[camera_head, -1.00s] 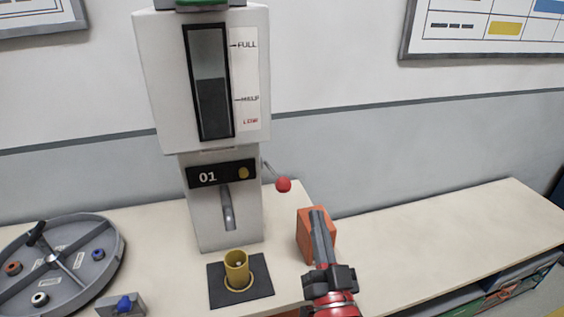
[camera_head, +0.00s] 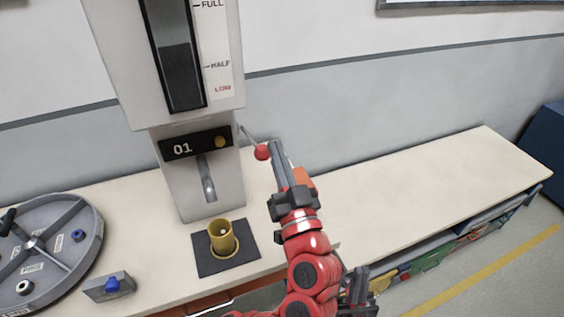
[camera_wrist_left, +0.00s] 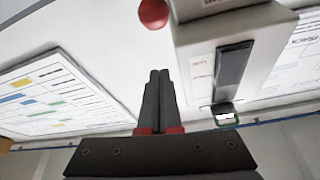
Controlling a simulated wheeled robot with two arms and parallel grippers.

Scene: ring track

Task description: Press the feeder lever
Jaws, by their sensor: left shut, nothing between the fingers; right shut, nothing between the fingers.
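The feeder (camera_head: 203,184) is a tall white machine labelled 01 with a level window. Its lever ends in a red ball knob (camera_head: 262,152) sticking out on the right side. My left gripper (camera_head: 274,145) is shut and empty, its fingertips pointing up just right of the knob; whether they touch it I cannot tell. In the left wrist view the red knob (camera_wrist_left: 153,13) lies beyond the shut fingers (camera_wrist_left: 160,73), with the feeder (camera_wrist_left: 255,45) to the right. My right gripper (camera_head: 358,288) is low in the head view, shut and empty, partly behind my red left arm.
A yellow cup (camera_head: 222,236) stands on a dark pad (camera_head: 246,256) below the spout. An orange block (camera_head: 303,179) is partly hidden behind my left gripper. A round grey tray (camera_head: 85,218) and a blue-buttoned box (camera_head: 109,286) are left. The counter (camera_head: 420,185) is clear at right.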

